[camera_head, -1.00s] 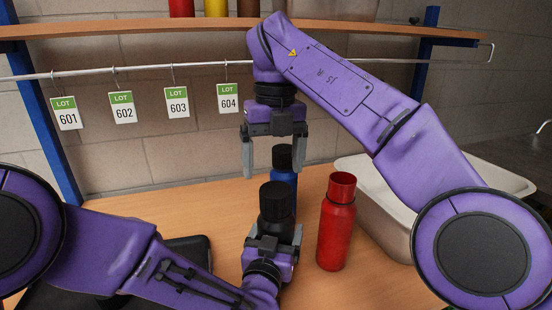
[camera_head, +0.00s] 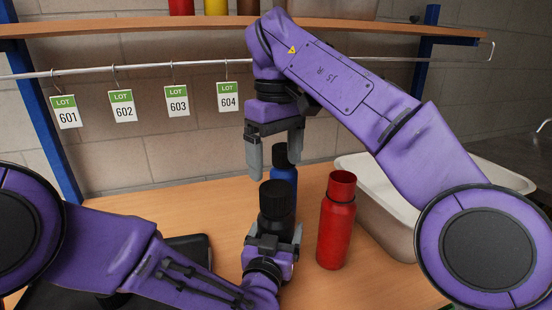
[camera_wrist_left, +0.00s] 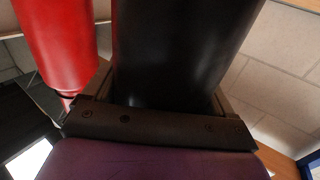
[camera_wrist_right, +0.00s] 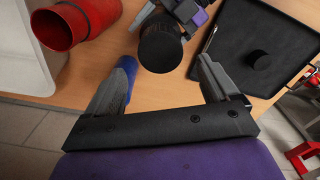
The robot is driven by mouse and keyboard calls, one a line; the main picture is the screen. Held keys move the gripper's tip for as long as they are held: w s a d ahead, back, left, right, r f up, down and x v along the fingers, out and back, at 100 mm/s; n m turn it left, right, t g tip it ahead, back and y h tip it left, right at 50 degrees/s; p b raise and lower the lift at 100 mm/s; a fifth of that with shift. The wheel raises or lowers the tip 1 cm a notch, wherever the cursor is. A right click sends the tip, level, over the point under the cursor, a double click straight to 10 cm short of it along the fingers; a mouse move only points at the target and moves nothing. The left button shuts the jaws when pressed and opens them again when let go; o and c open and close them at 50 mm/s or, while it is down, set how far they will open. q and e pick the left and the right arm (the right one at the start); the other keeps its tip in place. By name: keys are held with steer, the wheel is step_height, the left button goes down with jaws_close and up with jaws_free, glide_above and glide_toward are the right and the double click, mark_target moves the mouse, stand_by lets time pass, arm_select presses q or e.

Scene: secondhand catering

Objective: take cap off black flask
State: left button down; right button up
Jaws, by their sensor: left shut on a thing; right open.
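The black flask (camera_head: 277,222) stands upright in my left gripper (camera_head: 272,238), with its ridged black cap (camera_head: 277,195) on top. In the left wrist view the flask body (camera_wrist_left: 180,50) fills the space between the fingers. My right gripper (camera_head: 274,160) is open and empty, pointing down above and behind the cap. In the right wrist view the cap (camera_wrist_right: 160,50) shows beyond the open fingertips, apart from them.
A blue flask (camera_head: 284,175) with a black cap stands behind, close under my right gripper. An open red flask (camera_head: 336,225) stands to the right, beside a pale bin (camera_head: 385,215). A dark tray (camera_wrist_right: 230,60) holds a loose black cap (camera_wrist_right: 259,60). A rail with lot tags runs behind.

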mark_target(276, 188)
steer(key=shift+f, duration=0.6)
step_height(276, 188, down, 7)
steer(key=shift+r, duration=0.1)
